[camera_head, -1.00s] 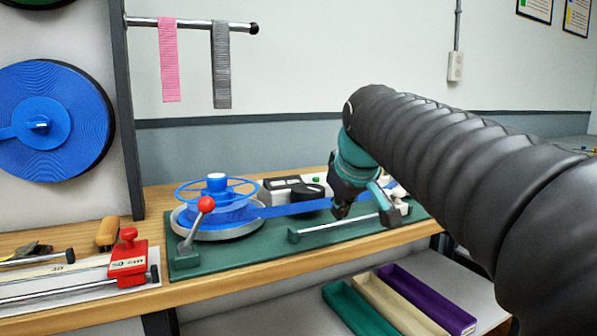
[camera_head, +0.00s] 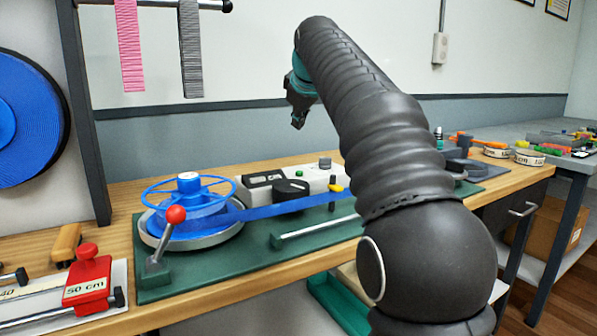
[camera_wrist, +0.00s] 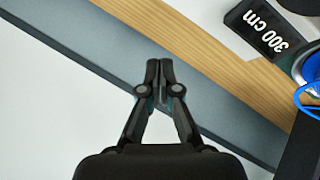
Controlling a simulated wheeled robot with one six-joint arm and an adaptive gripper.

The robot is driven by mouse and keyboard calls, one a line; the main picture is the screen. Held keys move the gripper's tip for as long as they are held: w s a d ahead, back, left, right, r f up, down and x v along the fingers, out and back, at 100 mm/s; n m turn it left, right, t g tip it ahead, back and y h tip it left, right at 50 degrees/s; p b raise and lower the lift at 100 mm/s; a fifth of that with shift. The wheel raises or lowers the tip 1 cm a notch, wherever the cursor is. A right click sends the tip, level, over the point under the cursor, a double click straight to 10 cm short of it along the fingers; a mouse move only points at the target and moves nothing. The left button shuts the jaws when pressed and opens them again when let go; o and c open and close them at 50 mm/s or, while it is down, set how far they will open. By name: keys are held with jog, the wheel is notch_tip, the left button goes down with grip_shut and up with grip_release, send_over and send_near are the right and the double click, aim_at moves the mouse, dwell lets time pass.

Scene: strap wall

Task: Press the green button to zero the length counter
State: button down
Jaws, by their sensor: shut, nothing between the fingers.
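The length counter (camera_head: 309,176) is a white box with a dark display (camera_head: 264,178) and a black wheel (camera_head: 291,191), at the back of the green board on the bench. My gripper (camera_head: 298,123) is raised above the counter, in front of the wall and well apart from the counter. In the wrist view its fingers (camera_wrist: 160,82) are together and empty.
A blue strap (camera_head: 299,206) runs from the blue reel (camera_head: 190,201) past the counter. A red-knobbed lever (camera_head: 170,229) stands at the board's front left. A grey knob (camera_head: 325,162) rises by the counter.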

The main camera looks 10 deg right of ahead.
jog(key=b, duration=0.6)
send_over(299, 172)
notch_tip(299, 172, down, 7)
jog(key=shift+r, duration=0.1)
jog(key=shift+f+b, duration=0.6)
jog(key=shift+f, duration=0.4)
jog(key=shift+f, duration=0.2)
jog(key=shift+f, duration=0.25)
jog(key=shift+f+b, duration=0.5)
dwell(1.1)
jog(key=shift+r, duration=0.15)
jog(key=shift+r+p, duration=0.8)
jog(key=shift+p, duration=0.25)
